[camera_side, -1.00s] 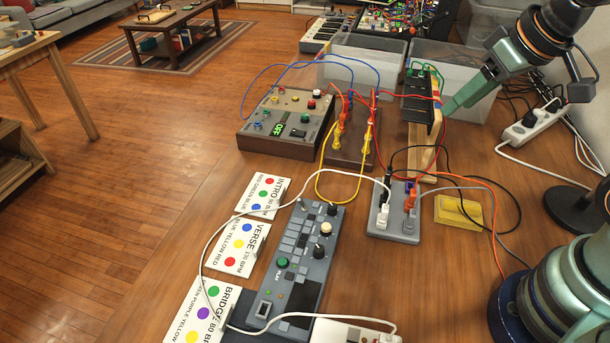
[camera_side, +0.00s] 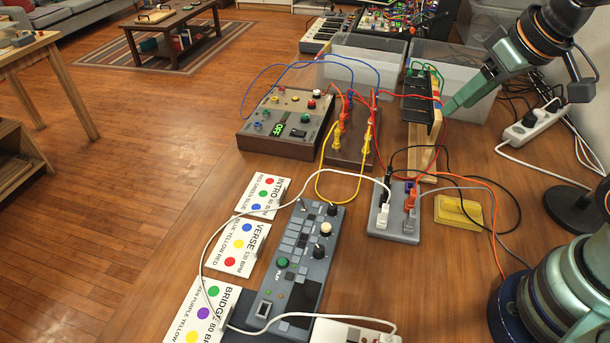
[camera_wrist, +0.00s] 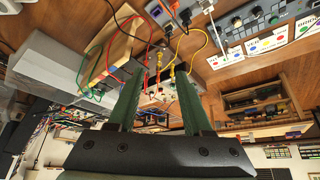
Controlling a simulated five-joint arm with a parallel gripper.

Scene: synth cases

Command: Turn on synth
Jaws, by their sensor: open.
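A brown synth box (camera_side: 245,146) with several coloured knobs stands at the back centre in the side view. A small green display (camera_side: 278,129) on it is lit; its text is too small to read surely. A grey synth panel (camera_side: 317,275) with pads and knobs lies nearer the camera. My gripper (camera_side: 447,110) is at the upper right, beside a black cable rack (camera_side: 418,105), away from both synths. In the wrist view its two green fingers (camera_wrist: 158,92) are spread with nothing held between them.
Blue, red, yellow, white and black cables cross the table. Clear plastic bins (camera_side: 350,75) stand behind.

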